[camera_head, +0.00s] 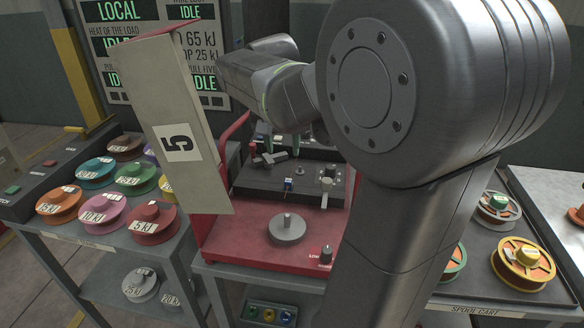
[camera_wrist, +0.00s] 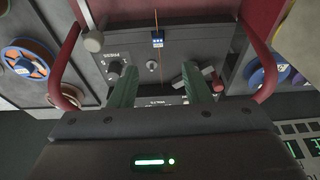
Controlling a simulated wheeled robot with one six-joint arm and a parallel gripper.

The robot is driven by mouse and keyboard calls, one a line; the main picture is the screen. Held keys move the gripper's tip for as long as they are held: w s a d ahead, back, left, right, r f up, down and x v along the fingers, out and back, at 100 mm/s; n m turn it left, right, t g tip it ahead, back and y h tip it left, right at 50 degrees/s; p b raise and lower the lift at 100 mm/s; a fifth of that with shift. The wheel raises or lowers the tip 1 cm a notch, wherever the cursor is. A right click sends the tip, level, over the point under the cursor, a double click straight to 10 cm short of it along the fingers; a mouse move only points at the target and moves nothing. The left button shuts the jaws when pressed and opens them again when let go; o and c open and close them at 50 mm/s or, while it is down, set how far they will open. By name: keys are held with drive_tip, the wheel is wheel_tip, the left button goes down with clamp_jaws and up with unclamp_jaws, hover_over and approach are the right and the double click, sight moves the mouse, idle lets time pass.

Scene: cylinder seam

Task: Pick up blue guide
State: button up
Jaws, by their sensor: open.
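The blue guide (camera_head: 288,184) is a small blue block on the dark grey top of the red machine. In the wrist view the blue guide (camera_wrist: 158,42) shows a white-marked face, and a thin orange line runs past it. My gripper (camera_head: 281,142) hangs over the back of the machine, behind the guide in the head view. In the wrist view my gripper (camera_wrist: 158,76) has its two green fingers spread with nothing between them. The guide lies beyond the fingertips there, roughly centred between them and apart from both.
A silver knob (camera_head: 329,172) and lever stand right of the guide, and a grey disc (camera_head: 287,229) sits on the red base (camera_head: 250,239). Red side rails (camera_wrist: 262,55) flank the panel. Coloured spools fill both side tables.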

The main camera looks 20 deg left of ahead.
sight(288, 181)
drive_tip(key=x, duration=1.3)
drive_tip(key=shift+w+d+f, duration=0.1)
drive_tip(key=shift+w+f, duration=0.2)
drive_tip(key=shift+w, duration=0.1)
clamp_jaws()
